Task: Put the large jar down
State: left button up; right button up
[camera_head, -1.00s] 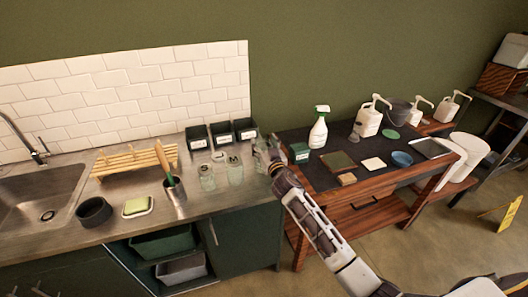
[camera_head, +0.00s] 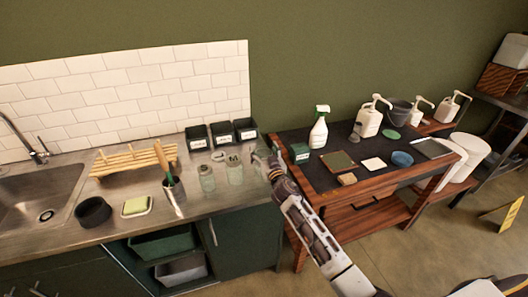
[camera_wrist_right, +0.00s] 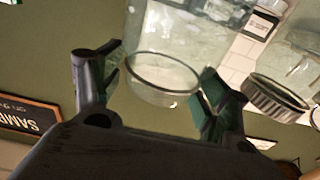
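The large clear glass jar (camera_wrist_right: 185,35) fills the upper middle of the right wrist view, its round rim lying between the fingers of my right gripper (camera_wrist_right: 158,90). The finger pads sit close against both sides of the rim, so the gripper appears shut on it. In the head view my right gripper (camera_head: 268,164) is at the right end of the steel counter (camera_head: 110,228), where the jar shows only faintly. Whether its base touches the counter is hard to tell. My left gripper is not in view.
Two glass jars (camera_head: 207,180) (camera_head: 235,172) stand just left of the gripper. Dark labelled bins (camera_head: 221,135) stand behind them. A brush cup (camera_head: 174,195) is further left. A dark-topped table (camera_head: 318,178) with a spray bottle (camera_head: 318,132) adjoins on the right.

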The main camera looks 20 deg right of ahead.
jog(key=shift+o, duration=0.3)
jog(key=shift+r, duration=0.15)
jog(key=s+b, duration=0.1)
jog(key=s, duration=1.1)
jog(key=shift+d+f, duration=0.2)
jog(key=shift+f, duration=0.15)
dwell(0.3)
dwell(0.6)
